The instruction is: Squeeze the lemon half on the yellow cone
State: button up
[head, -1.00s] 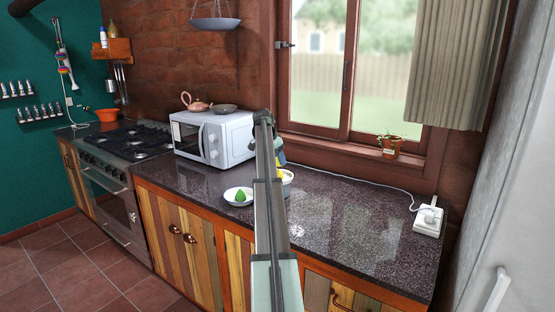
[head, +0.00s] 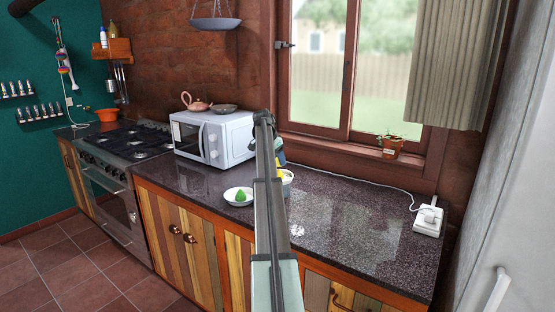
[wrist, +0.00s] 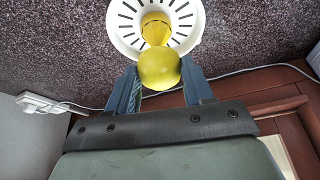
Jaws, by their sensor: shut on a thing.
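The lemon half (wrist: 159,70) is a rounded yellow piece between the two blue-grey fingers of my gripper (wrist: 159,66), which is shut on it. In the wrist view the yellow cone (wrist: 156,27) stands in the middle of a white slotted juicer (wrist: 126,36). The lemon half overlaps the cone's near side in that view; I cannot tell whether they touch. In the head view my arm hides most of the gripper, and only part of the white juicer (head: 288,179) shows on the counter.
A white dish (head: 231,201) with a green fruit piece (head: 241,195) stands left of the juicer. A white microwave (head: 230,138) is behind it. The dark counter (head: 350,220) is clear to the right, up to a white power strip (head: 429,222) with a cable.

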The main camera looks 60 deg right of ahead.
jog(key=shift+f, duration=1.2)
dwell(3.2)
jog(key=m+g, duration=0.1)
jog(key=m, duration=0.2)
jog(key=shift+f+n+t, duration=0.15)
jog(key=shift+n+t, duration=0.25)
jog(key=shift+n, duration=1.1)
jog(key=shift+n+t, duration=0.8)
jog(key=shift+n, duration=0.9)
jog(key=shift+w, duration=0.1)
